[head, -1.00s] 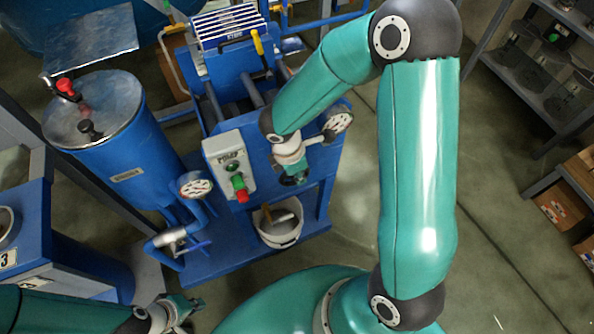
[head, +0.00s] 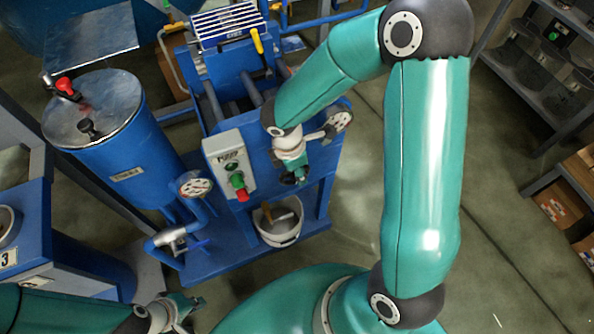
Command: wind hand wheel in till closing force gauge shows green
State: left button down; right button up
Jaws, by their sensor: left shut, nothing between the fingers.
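A blue press (head: 255,165) stands in the middle of the head view. A round white gauge (head: 339,121) sits on its right side; its needle and colours are too small to read. My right gripper (head: 294,179) is at the front of the press, below its wrist and to the lower left of the gauge. Its fingers are dark and small, and I cannot tell whether they hold anything. I cannot make out the hand wheel; the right arm and gripper cover that area. My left gripper (head: 188,306) is shut and empty at the bottom left, away from the press.
A control box (head: 229,163) with green and red buttons is left of my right gripper. A white bucket (head: 280,236) stands below it. A blue tank (head: 118,155) with another gauge (head: 195,187) stands left. Shelves (head: 540,90) stand at the right; the floor between is clear.

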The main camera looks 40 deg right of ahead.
jog(key=r, duration=0.3)
jog(key=a+r, duration=0.1)
jog(key=r, duration=0.6)
jog(key=shift+w+a+r, duration=0.2)
jog(key=shift+a+r, duration=0.1)
jog(key=w+a+r+h+p, duration=0.1)
jog(key=a+r+h, duration=0.2)
jog(key=a, duration=0.2)
jog(key=shift+g+y, duration=0.3)
jog(key=x, duration=0.5)
jog(key=b+x, duration=0.1)
jog(key=x, duration=1.1)
jog(key=shift+s+d+r+b, duration=0.1)
jog(key=shift+d+r+b, duration=0.1)
jog(key=shift+d+b, duration=0.15)
jog(key=shift+c, duration=0.3)
grip_shut()
